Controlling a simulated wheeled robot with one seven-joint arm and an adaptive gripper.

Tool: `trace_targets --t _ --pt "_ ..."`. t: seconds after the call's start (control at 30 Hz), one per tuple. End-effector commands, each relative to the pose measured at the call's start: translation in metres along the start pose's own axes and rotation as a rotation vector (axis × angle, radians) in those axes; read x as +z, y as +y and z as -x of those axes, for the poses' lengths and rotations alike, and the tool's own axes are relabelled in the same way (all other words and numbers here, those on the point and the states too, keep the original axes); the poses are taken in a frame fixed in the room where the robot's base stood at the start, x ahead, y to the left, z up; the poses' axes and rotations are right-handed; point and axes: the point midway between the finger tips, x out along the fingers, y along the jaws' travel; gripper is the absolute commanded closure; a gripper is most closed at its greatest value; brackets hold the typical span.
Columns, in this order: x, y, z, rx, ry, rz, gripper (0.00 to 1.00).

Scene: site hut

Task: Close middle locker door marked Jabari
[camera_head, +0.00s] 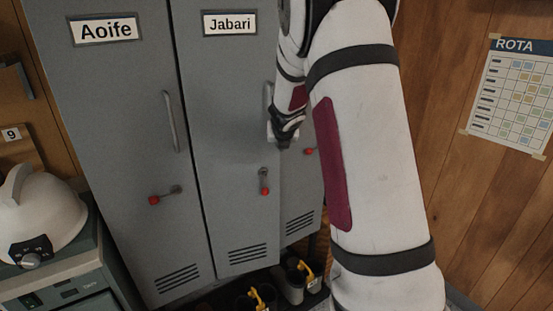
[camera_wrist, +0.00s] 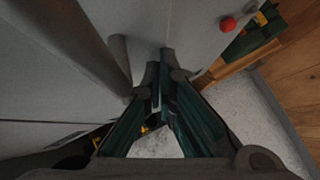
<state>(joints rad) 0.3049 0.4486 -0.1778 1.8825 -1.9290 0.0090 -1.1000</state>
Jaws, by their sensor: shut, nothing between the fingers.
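The middle locker door marked Jabari (camera_head: 232,120) is grey, with a vertical handle (camera_head: 268,100) near its right edge. Its bottom right corner sits a little lower than the neighbouring door's, so it seems slightly ajar; the gap itself is not clear. Its red-knobbed latch (camera_head: 265,190) hangs vertical. My gripper (camera_head: 283,143) is by the door's right edge, just below the handle and partly hidden by my arm. In the wrist view my gripper (camera_wrist: 160,75) has its fingertips together, empty, close to the door face. A grey bar, apparently the handle (camera_wrist: 121,62), stands to their left.
The Aoife locker (camera_head: 110,130) is on the left, its latch (camera_head: 155,199) turned sideways. The right locker (camera_head: 300,190) is mostly behind my arm. Boots (camera_head: 293,284) stand below. A white helmet (camera_head: 38,215) rests on a cabinet at left. A wooden wall (camera_head: 450,180) closes the right side.

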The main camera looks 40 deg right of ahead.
Motion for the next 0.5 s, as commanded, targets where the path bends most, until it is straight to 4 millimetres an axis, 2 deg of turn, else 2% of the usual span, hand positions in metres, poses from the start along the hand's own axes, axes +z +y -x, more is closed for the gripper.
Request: trace_targets --t 0.03,0.2,0.5 --pt "0.005 0.001 -0.009 0.02 -0.002 0.019 1.0" --pt "0.022 0.007 -0.026 0.091 -0.001 0.086 1.0" --pt "0.041 0.015 -0.044 0.168 -0.001 0.157 1.0"
